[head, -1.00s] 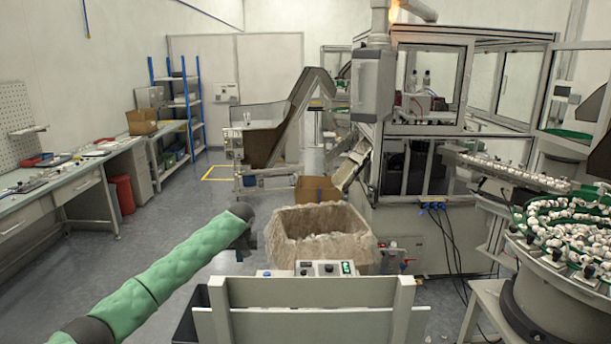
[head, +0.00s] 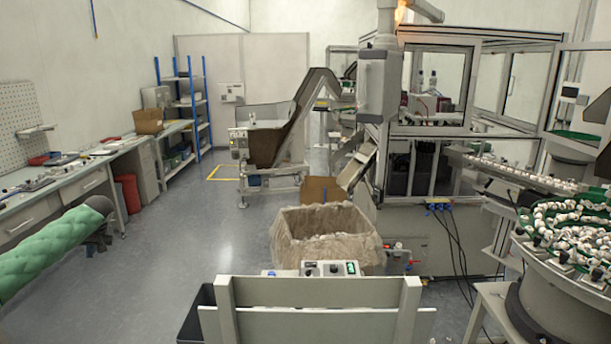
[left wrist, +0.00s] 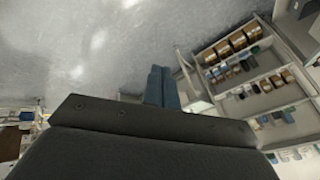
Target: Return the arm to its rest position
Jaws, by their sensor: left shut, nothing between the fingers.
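My left arm, in a green quilted sleeve (head: 40,252), reaches in from the left edge of the head view. My left gripper (head: 99,244) is dark and small at its end, over the floor in front of the left workbench. In the left wrist view the blue-grey fingers (left wrist: 161,86) are together, with nothing seen between them. My right arm and gripper are not in view.
The workbench (head: 75,185) with drawers and a red bin (head: 128,193) stand by my left gripper. A lined box (head: 325,240) stands ahead, behind a grey panel (head: 318,291). A bowl feeder (head: 560,290) is at the right. The floor at centre left is clear.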

